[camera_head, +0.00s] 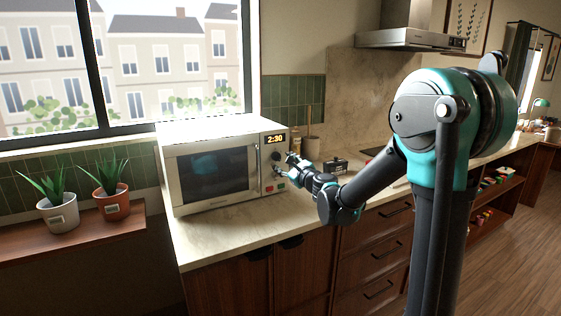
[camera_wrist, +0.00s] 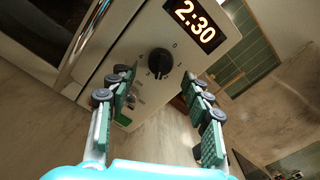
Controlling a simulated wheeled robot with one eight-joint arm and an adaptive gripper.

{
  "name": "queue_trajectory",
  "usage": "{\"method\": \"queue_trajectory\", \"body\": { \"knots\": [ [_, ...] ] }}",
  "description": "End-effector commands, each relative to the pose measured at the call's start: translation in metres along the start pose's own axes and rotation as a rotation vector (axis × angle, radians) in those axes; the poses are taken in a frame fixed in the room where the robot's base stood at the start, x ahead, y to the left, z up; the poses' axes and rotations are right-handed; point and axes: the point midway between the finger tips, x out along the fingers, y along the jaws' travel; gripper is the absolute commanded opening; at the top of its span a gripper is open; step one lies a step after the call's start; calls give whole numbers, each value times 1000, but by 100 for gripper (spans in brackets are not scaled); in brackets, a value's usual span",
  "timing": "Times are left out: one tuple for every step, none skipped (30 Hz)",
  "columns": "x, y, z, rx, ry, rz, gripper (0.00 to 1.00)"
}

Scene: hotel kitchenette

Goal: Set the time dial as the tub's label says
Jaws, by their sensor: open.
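The time dial (camera_wrist: 160,62) is a round black knob on the microwave's (camera_head: 212,172) control panel, with small marks around it that I cannot read for certain. The display (camera_wrist: 195,24) above it reads 2:30, also in the head view (camera_head: 275,139). My gripper (camera_wrist: 156,80) is open, its fingertips pointing at the panel to the left and right of the dial; I see no clear contact. In the head view my gripper (camera_head: 292,162) is close to the panel. A bluish round shape (camera_head: 205,165) shows dimly through the microwave door. I cannot read any tub label.
A small dark container (camera_head: 333,166) stands on the counter (camera_head: 225,236) right of the microwave. A pot with utensils (camera_head: 311,146) is behind it. A green button (camera_wrist: 123,120) sits low on the panel. The counter front is clear; potted plants (camera_head: 59,214) are at left.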

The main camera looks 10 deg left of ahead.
Motion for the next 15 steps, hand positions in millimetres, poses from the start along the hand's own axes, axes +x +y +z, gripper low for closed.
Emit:
{"method": "queue_trajectory", "body": {
  "knots": [
    [-12,0,0,0,1,-1,50],
    [-19,0,0,0,1,-1,50],
    [-27,0,0,0,1,-2,50],
    [-34,-1,0,0,1,-2,50],
    [-40,-1,0,0,1,-2,50],
    [-48,0,0,0,1,-2,50],
    [-53,0,0,0,1,-1,50],
    [-59,0,0,0,1,-1,50],
    [-65,0,0,0,1,-1,50],
    [-70,0,0,0,1,-2,50],
    [-74,0,0,0,1,-2,50],
    [-78,0,0,0,1,-2,50],
    [-81,0,0,0,1,-1,50],
    [-84,0,0,0,1,-1,50],
    [-87,0,0,0,0,-1,50]
  ]
}}
